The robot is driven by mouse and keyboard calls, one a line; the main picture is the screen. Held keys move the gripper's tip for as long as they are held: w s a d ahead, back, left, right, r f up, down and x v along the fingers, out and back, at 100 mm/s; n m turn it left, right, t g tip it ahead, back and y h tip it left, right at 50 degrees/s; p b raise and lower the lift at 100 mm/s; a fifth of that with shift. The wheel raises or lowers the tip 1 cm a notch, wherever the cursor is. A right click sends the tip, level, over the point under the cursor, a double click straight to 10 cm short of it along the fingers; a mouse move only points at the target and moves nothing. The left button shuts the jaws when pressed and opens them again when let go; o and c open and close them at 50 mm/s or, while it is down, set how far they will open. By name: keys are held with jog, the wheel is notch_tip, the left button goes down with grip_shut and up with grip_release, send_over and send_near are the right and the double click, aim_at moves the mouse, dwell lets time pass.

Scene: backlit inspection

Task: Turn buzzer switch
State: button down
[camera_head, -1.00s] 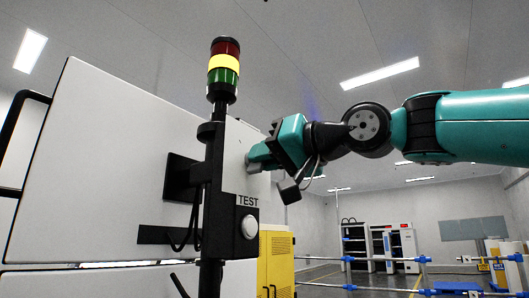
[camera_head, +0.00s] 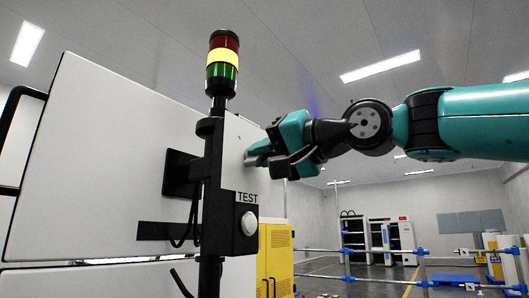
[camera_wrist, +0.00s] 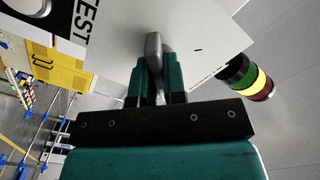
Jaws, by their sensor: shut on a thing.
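The buzzer switch shows in the wrist view as a grey knob (camera_wrist: 153,47) standing out from a white panel face (camera_wrist: 205,45). My gripper (camera_wrist: 156,85) is shut on it, with one teal finger on each side of the knob. In the head view my gripper (camera_head: 262,153) reaches in from the right to the same panel, just right of the signal tower's post. The knob is mostly hidden there by the fingers. Small marks beside the knob in the wrist view are too small to read.
A signal tower (camera_head: 223,62) with red, yellow and green sections stands close left of my gripper. Its black post carries a TEST box with a round white button (camera_head: 249,225). A yellow cabinet (camera_head: 275,258) stands below. Open floor and blue-jointed rails lie at the right.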

jog(key=shift+f, duration=0.15)
jog(key=c, duration=1.2)
grip_release()
jog(key=shift+b+v, duration=2.25)
jog(key=shift+v, duration=6.45)
jog(key=shift+s, duration=0.1)
